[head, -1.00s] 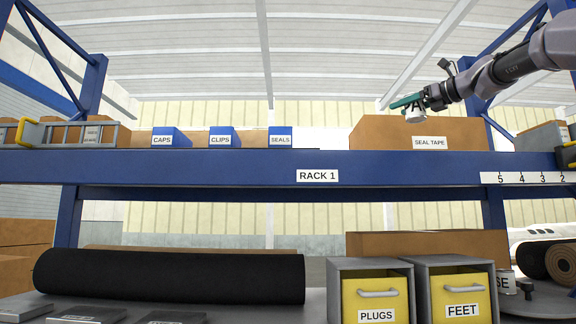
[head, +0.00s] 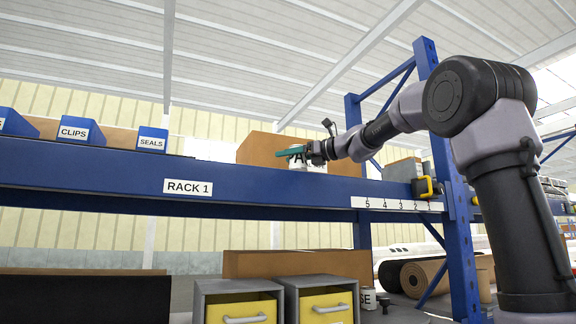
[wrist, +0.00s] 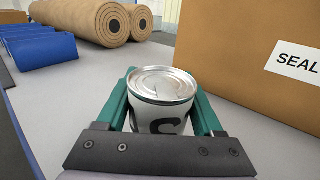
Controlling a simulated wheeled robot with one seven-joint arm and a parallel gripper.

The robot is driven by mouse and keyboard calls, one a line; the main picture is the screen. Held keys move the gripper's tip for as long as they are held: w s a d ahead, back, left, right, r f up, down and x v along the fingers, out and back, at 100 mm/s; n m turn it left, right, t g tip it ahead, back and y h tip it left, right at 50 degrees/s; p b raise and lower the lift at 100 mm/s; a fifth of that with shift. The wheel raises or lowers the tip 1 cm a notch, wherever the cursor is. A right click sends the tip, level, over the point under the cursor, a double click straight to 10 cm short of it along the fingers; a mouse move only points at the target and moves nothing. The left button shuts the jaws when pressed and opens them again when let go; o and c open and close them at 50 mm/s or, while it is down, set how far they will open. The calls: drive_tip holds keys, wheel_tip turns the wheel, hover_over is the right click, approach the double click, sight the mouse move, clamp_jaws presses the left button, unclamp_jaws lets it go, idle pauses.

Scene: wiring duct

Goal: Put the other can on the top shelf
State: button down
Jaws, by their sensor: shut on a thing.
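My gripper (head: 298,152) is shut on a white can (head: 298,163), with a green finger on each side of it. The wrist view shows the can (wrist: 160,122) upright, silver lid up, part of a dark letter visible, between the fingers of my gripper (wrist: 164,90). The can is over the grey surface of the top shelf (wrist: 75,105), in front of the SEAL TAPE box (head: 258,150). Its bottom is hidden, so I cannot tell whether it touches the shelf. The blue RACK 1 beam (head: 120,178) runs along the shelf's front.
Blue bins marked CLIPS (head: 80,130) and SEALS (head: 152,139) stand left on the shelf. Brown rolls (wrist: 95,20) lie beyond the can. A yellow-handled item (head: 427,187) is to the right.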

drive_tip(key=shift+f, duration=1.25)
unclamp_jaws()
drive_tip(key=shift+f, duration=0.1)
drive_tip(key=shift+s+d, duration=0.2)
drive_tip(key=shift+d, duration=0.1)
drive_tip(key=v, duration=1.1)
drive_tip(key=shift+s+d, duration=0.1)
drive_tip(key=shift+s, duration=0.05)
